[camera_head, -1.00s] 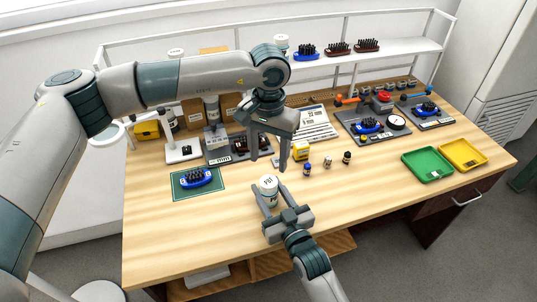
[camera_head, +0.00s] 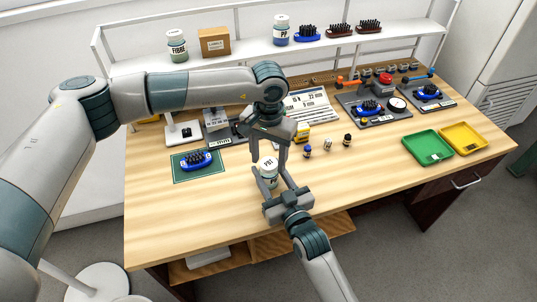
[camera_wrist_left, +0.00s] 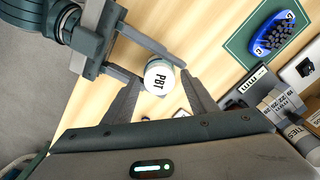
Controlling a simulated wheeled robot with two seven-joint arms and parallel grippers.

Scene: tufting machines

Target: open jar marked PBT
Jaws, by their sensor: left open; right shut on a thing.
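The white jar marked PBT (camera_head: 269,170) stands upright on the bench near the front. Its white lid with the letters PBT faces up in the left wrist view (camera_wrist_left: 159,76). My right gripper (camera_head: 268,176) comes from the front and is shut on the jar's body, a finger on each side. My left gripper (camera_head: 268,156) points down from above, open, with its fingers on either side of the lid. In the left wrist view the lid shows between the left fingers (camera_wrist_left: 162,98), with gaps beside it. Contact with the lid is not visible.
A blue brush (camera_head: 196,161) lies on a green mat to the left. Small bottles (camera_head: 328,145) and a yellow box (camera_head: 303,132) stand to the right behind the jar. Green (camera_head: 410,141) and yellow (camera_head: 484,146) trays sit far right. The front left bench is clear.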

